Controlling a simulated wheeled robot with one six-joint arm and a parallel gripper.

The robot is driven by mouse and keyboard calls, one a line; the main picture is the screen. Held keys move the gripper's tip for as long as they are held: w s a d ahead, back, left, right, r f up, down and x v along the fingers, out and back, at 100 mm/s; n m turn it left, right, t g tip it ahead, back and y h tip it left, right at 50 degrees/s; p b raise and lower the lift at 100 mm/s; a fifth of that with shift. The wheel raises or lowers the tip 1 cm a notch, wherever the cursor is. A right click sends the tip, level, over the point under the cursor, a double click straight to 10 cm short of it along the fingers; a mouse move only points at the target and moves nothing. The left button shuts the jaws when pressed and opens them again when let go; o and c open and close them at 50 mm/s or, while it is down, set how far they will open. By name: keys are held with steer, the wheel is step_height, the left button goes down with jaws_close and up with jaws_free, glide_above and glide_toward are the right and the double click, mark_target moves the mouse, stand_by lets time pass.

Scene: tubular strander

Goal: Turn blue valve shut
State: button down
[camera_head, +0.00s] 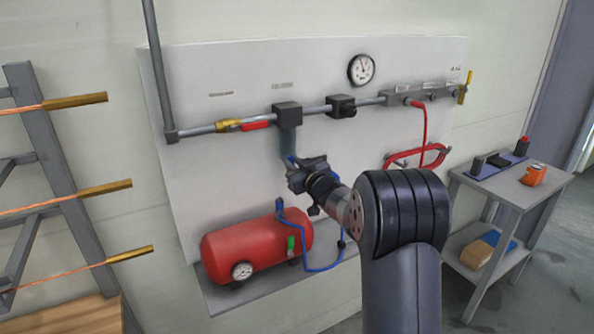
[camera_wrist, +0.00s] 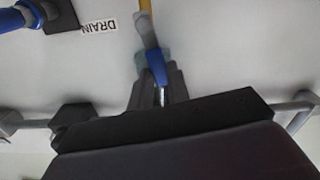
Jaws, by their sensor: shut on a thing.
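The blue valve handle (camera_wrist: 157,66) is a small blue lever on a brass stem, seen in the upper middle of the wrist view. My gripper (camera_wrist: 160,85) is shut on it, with one grey finger on each side. In the head view my gripper (camera_head: 295,168) is just below the black filter block (camera_head: 287,114), against the white panel. Only a small spot of the blue handle (camera_head: 291,160) shows there, the rest being hidden by my gripper. I cannot tell the handle's exact angle.
A pipe (camera_head: 310,112) crosses the panel, with a red-levered valve (camera_head: 254,125) and a gauge (camera_head: 361,69). A red tank (camera_head: 257,246) with a blue hose (camera_head: 318,268) stands below. An upside-down DRAIN label (camera_wrist: 99,25) shows nearby. A cart (camera_head: 525,185) stands right.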

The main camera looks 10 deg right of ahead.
steer(key=s+a+f+n+b, duration=0.1)
steer(key=a+f+n+b, duration=0.3)
steer(key=n+b, duration=1.1)
steer(key=shift+s+f+n+b, duration=0.15)
steer(key=shift+f+n+b, duration=0.15)
steer(key=shift+f+b, duration=0.3)
steer(key=shift+f, duration=0.1)
steer(key=c, duration=1.4)
jaws_free()
steer(key=shift+o, duration=0.3)
steer(key=shift+f, duration=0.1)
